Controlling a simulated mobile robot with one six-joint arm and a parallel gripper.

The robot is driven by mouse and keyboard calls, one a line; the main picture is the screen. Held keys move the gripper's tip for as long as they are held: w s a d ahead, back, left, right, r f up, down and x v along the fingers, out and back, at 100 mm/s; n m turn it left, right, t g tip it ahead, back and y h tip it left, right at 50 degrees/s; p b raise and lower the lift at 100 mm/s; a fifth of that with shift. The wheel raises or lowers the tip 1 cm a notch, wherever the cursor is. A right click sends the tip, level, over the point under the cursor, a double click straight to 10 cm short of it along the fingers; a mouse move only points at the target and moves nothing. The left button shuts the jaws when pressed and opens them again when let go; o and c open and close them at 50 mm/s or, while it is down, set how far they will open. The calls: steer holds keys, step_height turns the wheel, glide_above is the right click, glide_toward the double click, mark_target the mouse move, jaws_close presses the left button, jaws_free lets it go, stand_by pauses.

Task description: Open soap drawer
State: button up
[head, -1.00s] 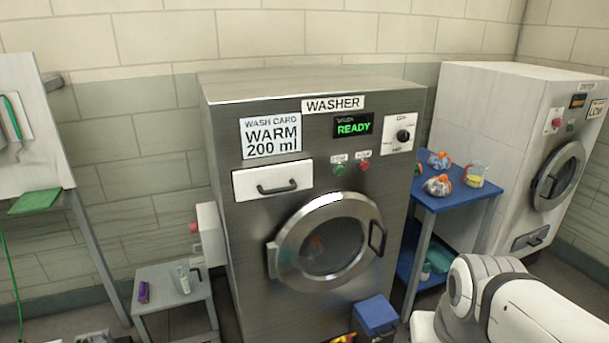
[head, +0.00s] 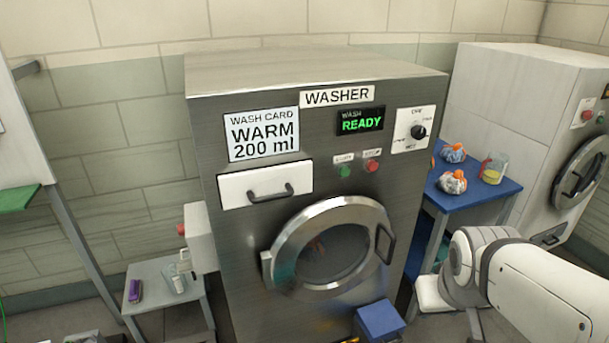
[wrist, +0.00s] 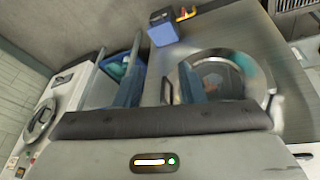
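The soap drawer (head: 236,187) is a white panel with a dark bar handle (head: 270,193), on the washer's (head: 235,240) upper left front. It looks shut, flush with the grey front. In the wrist view, a white piece with a dark handle (wrist: 304,156), apparently the drawer, shows at the lower right edge, partly cut off. My gripper (wrist: 160,90) shows there with two bluish fingers apart and nothing between them. It faces the washer door and blue cart side, away from the drawer. In the head view only my white arm shows at lower right; the gripper is not visible.
The round washer door (head: 345,205) is below the drawer. A blue cart (head: 475,195) with bundles and a beaker stands between washer and dryer (head: 500,90). A blue box (head: 380,318) is at the washer's foot. A small grey table (head: 150,272) stands left.

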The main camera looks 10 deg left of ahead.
steer(key=w+a+r+n+t, duration=0.1)
steer(key=w+a+n+t, duration=0.3)
steer(key=w, duration=0.6)
steer(key=n+t+y+p, duration=0.1)
steer(key=n+y+p, duration=0.2)
steer(key=n+y, duration=1.45)
glide_toward(275, 198)
steer(key=w+a+r+n+h, duration=0.1)
steer(key=a+r+n+h, duration=0.1)
steer(key=a+n+h, duration=0.15)
steer(key=shift+n, duration=0.5)
steer(key=p+x, duration=0.2)
steer(key=x, duration=0.5)
steer(key=shift+w+a, duration=0.1)
steer(key=shift+w, duration=0.1)
steer(key=shift+c, duration=0.3)
jaws_close()
